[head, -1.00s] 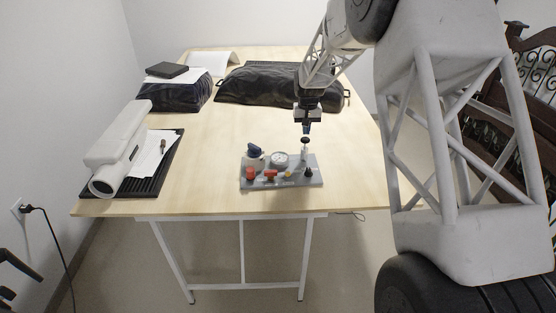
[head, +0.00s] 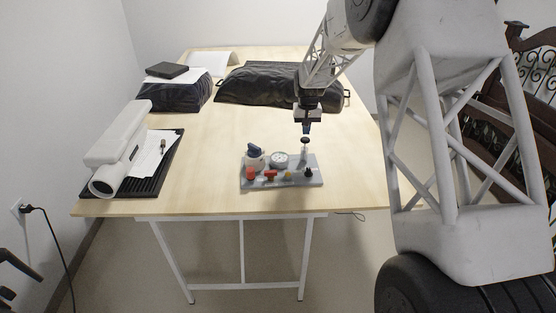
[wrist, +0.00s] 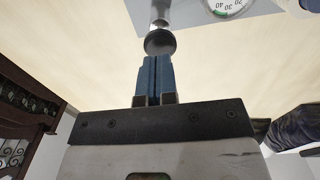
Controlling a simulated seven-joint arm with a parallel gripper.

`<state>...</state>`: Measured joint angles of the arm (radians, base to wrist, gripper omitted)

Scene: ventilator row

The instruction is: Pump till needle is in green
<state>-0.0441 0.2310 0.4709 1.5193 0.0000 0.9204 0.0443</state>
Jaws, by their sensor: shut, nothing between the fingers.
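A grey board (head: 314,180) near the table's front edge carries a round white gauge (head: 280,159) and a pump with a dark round knob (head: 305,140) on a pale upright rod. My gripper (head: 306,131) is shut and empty, pointing down just above the knob. In the wrist view its blue fingers (wrist: 153,62) lie together, with their tips right at the dark knob (wrist: 160,42); I cannot tell whether they touch. The gauge (wrist: 228,5) is cut off at the top there, with a bit of green arc showing; the needle cannot be read.
The board also holds a blue-topped part (head: 254,150), red knobs (head: 270,174) and a black knob (head: 309,172). A white cylindrical device (head: 118,150) lies on a black tray at left. Black bags (head: 265,85) lie at the back. The middle of the table is clear.

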